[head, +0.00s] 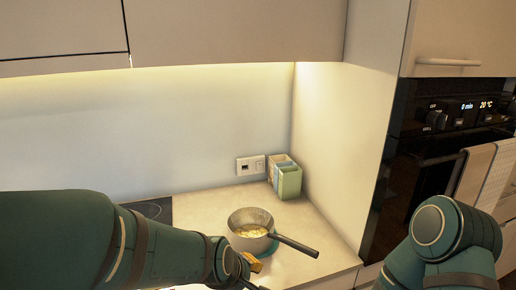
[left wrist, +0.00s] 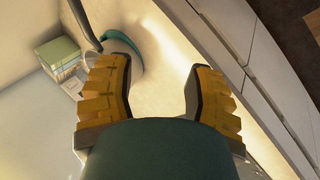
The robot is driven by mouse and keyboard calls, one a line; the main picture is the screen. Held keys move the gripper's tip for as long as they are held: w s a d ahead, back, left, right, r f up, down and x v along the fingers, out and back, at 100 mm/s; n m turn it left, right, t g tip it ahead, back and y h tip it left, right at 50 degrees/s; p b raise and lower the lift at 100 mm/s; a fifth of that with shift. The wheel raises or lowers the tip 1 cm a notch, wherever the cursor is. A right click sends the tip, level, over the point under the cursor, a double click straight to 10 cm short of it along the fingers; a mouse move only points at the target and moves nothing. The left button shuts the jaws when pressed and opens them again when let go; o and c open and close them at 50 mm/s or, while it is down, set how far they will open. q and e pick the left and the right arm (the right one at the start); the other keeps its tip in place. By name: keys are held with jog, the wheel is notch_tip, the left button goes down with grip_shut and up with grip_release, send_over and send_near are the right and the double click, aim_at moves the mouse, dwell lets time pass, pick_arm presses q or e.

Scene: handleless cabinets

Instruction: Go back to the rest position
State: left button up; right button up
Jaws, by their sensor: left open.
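My left arm comes in from the left in the head view, and its gripper (head: 255,266) is mostly hidden, with a bit of yellow finger showing just in front of the pot (head: 249,222). The pot stands upright on the counter, holds pale yellowish pieces, and its dark handle points to the lower right. In the left wrist view the gripper (left wrist: 163,65) has its two yellow fingers spread apart with nothing held between them. My right arm shows at the lower right of the head view, but its gripper is out of frame.
Green and pale boxes (head: 286,178) stand in the counter corner by a wall socket (head: 250,165). A dark hob (head: 152,209) lies behind my left arm. An oven (head: 440,150) with a towel (head: 482,178) stands at the right. Upper cabinets (head: 230,35) hang above.

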pick_arm(q)
jog(key=s+a+f+m+g+y, duration=0.1)
jog(key=a+f+m, duration=0.15)
jog(key=f, duration=0.55)
jog(key=s+a+f+m+g+y, duration=0.15)
jog(key=a+f, duration=0.25)
jog(key=f, duration=0.5)
jog(key=s+f+m+g+h, duration=0.1)
jog(key=s+f+m+h, duration=0.2)
jog(key=s+f, duration=0.5)
jog(key=shift+f, duration=1.35)
jog(key=shift+a+g, duration=0.1)
jog(key=shift+g, duration=0.15)
